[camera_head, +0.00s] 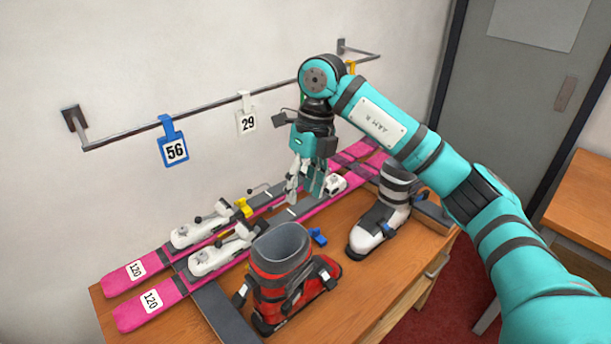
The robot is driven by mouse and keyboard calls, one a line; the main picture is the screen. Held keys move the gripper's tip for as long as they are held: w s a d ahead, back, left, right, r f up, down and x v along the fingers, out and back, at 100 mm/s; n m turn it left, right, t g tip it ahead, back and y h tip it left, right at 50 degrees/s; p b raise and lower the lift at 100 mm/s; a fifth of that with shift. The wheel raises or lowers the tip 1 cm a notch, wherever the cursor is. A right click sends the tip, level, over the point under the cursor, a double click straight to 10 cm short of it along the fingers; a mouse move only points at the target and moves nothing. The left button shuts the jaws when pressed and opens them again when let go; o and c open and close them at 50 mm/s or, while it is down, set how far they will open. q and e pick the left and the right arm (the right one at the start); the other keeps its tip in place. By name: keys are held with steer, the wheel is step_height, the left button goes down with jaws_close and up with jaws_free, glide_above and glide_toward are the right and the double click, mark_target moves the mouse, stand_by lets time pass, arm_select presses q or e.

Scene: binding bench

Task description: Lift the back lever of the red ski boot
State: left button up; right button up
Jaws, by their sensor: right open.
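The red ski boot (285,285) stands upright at the front of the wooden bench, with a dark grey cuff and open top. Dark buckle or lever parts with pale ends show at its left and right sides. I cannot tell which of them is the back lever. My right gripper (304,188) points down over the pink skis (137,305), behind the boot and apart from it. It is open, and nothing shows between its fingers. A white binding part (335,184) is close beside the fingers. My left gripper is out of view.
A white and grey boot (372,228) stands to the right. White bindings (214,258) with raised levers sit on the skis. A blue clip (318,237) is behind the red boot. A wall rail (140,130) holds number tags, including blue 56 (174,149). Bare wood (372,290) lies front right.

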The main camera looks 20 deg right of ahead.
mark_target(302, 247)
steer(key=shift+h, duration=0.3)
steer(key=f+p, duration=0.1)
steer(key=f, duration=0.4)
steer(key=f+p, duration=0.2)
steer(key=f, duration=0.3)
steer(key=s+f+p, duration=0.1)
steer(key=f+p, duration=0.1)
steer(key=f, duration=0.3)
steer(key=shift+a+f, duration=0.2)
steer(key=shift+a, duration=0.15)
steer(key=shift+a+f, duration=0.1)
steer(key=shift+f, duration=0.45)
jaws_close()
